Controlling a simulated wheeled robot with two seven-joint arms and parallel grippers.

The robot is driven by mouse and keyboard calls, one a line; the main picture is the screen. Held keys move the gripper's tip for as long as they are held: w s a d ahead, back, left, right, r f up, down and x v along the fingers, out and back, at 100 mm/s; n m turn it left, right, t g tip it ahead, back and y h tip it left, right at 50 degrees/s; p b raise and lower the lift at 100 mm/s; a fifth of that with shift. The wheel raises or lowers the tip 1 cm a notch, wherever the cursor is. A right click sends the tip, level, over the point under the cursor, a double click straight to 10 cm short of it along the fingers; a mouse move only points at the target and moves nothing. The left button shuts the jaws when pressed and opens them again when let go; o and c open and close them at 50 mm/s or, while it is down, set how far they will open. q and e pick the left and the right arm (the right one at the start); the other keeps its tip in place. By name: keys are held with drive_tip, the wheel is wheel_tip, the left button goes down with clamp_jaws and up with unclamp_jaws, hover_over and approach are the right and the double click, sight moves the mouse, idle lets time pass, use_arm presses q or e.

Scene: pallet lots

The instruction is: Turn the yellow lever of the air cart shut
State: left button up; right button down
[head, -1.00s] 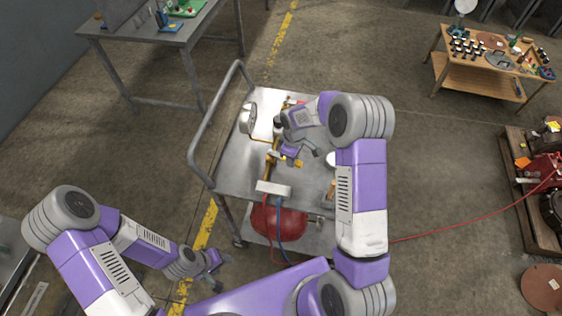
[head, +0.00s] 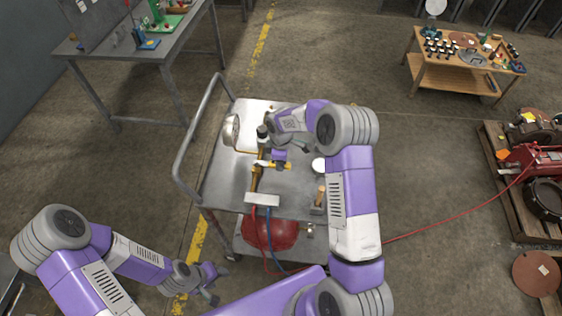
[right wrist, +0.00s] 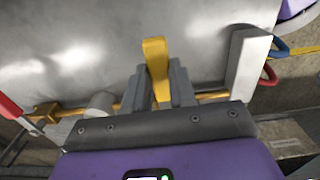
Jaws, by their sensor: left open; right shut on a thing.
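The air cart (head: 225,178) has a grey metal top with a brass pipe (head: 255,180) running along it to a white block (head: 262,200). The yellow lever (right wrist: 155,62) stands between the two grey fingers of my right gripper (right wrist: 158,88), which is shut on it. In the head view my right gripper (head: 275,163) is over the middle of the cart top, and its arm hides part of the pipe. My left gripper (head: 212,284) is open and empty, low beside the cart's near left corner, away from the lever.
A round gauge (head: 231,131) stands at the cart's left side by the tubular handle (head: 186,150). A grey workbench (head: 180,52) and a wooden table (head: 455,78) stand further back. Floor between is clear.

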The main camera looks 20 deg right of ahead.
drive_tip(key=c, duration=0.9)
unclamp_jaws()
drive_tip(key=shift+w, duration=0.1)
drive_tip(key=shift+r, duration=0.1)
wheel_tip(320, 180, up, 7)
drive_tip(key=shift+r+p, duration=0.2)
drive_tip(key=shift+p, duration=0.15)
